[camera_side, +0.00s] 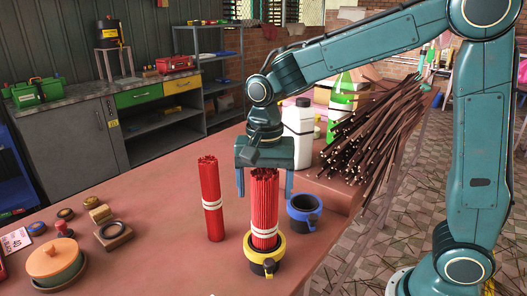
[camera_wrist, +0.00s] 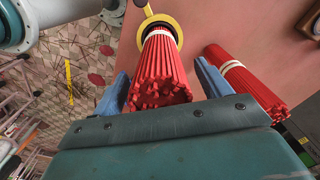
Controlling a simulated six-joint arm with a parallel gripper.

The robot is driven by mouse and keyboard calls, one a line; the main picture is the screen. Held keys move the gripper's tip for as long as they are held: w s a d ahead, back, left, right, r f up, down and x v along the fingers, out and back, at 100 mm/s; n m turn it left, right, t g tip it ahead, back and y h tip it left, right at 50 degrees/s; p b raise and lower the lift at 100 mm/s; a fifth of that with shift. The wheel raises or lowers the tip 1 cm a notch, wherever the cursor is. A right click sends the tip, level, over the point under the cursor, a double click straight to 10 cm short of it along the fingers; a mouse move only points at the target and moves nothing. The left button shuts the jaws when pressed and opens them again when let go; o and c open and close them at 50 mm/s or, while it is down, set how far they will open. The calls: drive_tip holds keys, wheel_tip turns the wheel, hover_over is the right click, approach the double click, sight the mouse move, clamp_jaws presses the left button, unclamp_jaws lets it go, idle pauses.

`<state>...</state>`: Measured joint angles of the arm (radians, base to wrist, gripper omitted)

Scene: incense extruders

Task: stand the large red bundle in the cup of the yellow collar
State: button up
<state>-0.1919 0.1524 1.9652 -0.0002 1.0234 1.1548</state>
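The large red bundle (camera_side: 264,207) stands upright with its lower end inside the yellow collar (camera_side: 280,251) of a dark cup. It has a pale band low down. The wrist view shows the bundle (camera_wrist: 160,80) from above, with the yellow collar (camera_wrist: 173,24) around its far end. My gripper (camera_side: 264,184) is above it, pointing down, with one blue finger on each side of the bundle's top. In the wrist view my gripper (camera_wrist: 163,88) is open, with a visible gap at the right finger. The bundle's bottom is hidden in the cup.
A thinner red bundle (camera_side: 211,200) stands on the table to the left. A cup with a blue collar (camera_side: 304,211) is close on the right. A white bottle (camera_side: 298,130) and a pile of dark sticks (camera_side: 370,135) are behind. Small pots and stamps lie at left.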

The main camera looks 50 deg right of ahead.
wheel_tip(320, 180, up, 14)
idle(0.9)
drive_tip(key=shift+f, duration=0.1)
drive_tip(key=shift+s, duration=0.1)
idle(0.4)
drive_tip(key=s+d+f+n+t, duration=0.2)
drive_tip(key=s+n, duration=0.3)
drive_tip(key=s, duration=0.4)
drive_tip(key=s+d+f+n+t, duration=0.3)
drive_tip(key=s+d+f+n, duration=0.2)
drive_tip(key=s, duration=0.4)
drive_tip(key=shift+f+n+t, duration=0.2)
drive_tip(key=shift+n+t, duration=0.1)
drive_tip(key=shift+n, duration=0.2)
drive_tip(key=shift+c, duration=0.5)
